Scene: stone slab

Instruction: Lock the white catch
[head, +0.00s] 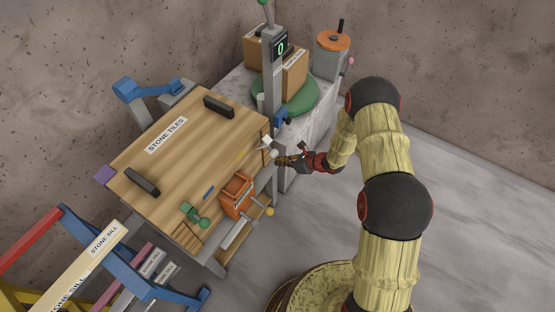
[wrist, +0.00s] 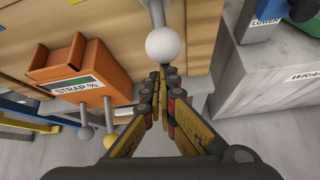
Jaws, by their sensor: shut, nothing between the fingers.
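The white catch (head: 266,142) sits at the right-hand edge of the wooden-topped bench. In the wrist view its pale arm ends in a round white knob (wrist: 163,44) close beyond my fingertips. My gripper (head: 281,160) is shut and empty, pointing at the knob from the right. In the wrist view the closed fingertips (wrist: 163,73) lie just below the knob; I cannot tell whether they touch it. The catch's far end is cut off at the top of the wrist view.
A stone block (wrist: 265,70) stands to the right. The wooden top (head: 190,145) bears two black handles. Open floor (head: 480,210) lies right of my arm.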

